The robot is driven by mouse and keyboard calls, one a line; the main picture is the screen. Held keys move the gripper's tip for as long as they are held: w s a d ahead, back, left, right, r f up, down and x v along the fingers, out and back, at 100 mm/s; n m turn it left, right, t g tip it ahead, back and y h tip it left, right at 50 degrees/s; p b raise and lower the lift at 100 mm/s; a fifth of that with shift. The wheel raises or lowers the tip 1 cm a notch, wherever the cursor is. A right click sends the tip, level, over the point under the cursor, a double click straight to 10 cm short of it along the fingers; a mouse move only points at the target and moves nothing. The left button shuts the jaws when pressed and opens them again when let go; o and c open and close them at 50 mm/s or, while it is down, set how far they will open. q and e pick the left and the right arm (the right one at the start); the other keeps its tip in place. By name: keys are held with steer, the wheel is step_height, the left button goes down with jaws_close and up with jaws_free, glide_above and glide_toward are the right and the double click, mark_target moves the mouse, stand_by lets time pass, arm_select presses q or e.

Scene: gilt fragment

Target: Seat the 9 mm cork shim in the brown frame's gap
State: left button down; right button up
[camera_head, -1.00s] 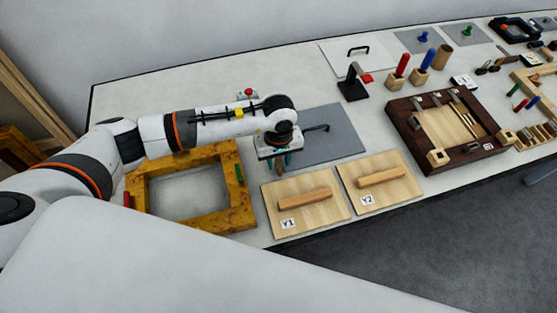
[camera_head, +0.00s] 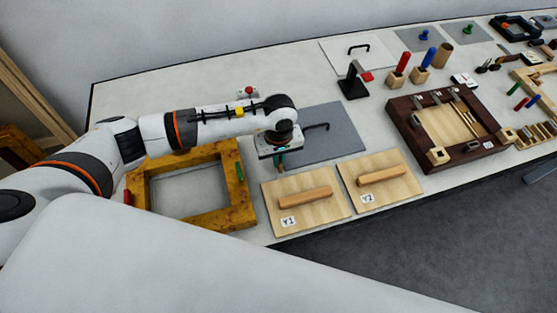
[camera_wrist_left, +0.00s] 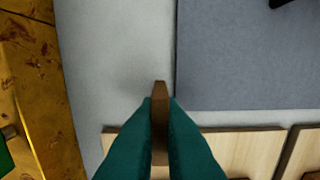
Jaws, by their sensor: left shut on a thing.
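My left gripper (camera_head: 281,160) points down between the yellow frame and the grey mat. Its green fingers (camera_wrist_left: 160,103) are shut on a thin brown piece, which looks like the cork shim (camera_wrist_left: 160,88); its upper end sticks out past the fingertips in the wrist view. In the head view the shim is small and partly hidden by the fingers. The dark brown frame (camera_head: 405,125) lies well to the right, with a light wooden panel inside it. I cannot make out its gap clearly. My right gripper is not in view.
The yellow frame (camera_head: 150,204) lies left of the gripper. The grey mat (camera_head: 335,137) with a dark handle is just right of it. Two light boards with wooden bars, the left board (camera_head: 277,203) and the right board (camera_head: 400,168), lie in front. A red-tipped black stand (camera_head: 352,86) stands behind.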

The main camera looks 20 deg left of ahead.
arm_select(q)
step_height(320, 180, up, 9)
steer(key=b, duration=0.2)
steer(key=shift+b, duration=0.4)
steer(key=s+a+r+m+b, duration=0.1)
steer(key=s+a+r+m, duration=0.3)
steer(key=s, duration=0.4)
steer(key=a+m, duration=0.1)
steer(key=m, duration=0.1)
steer(key=shift+a+m, duration=0.3)
steer(key=shift+m, duration=0.1)
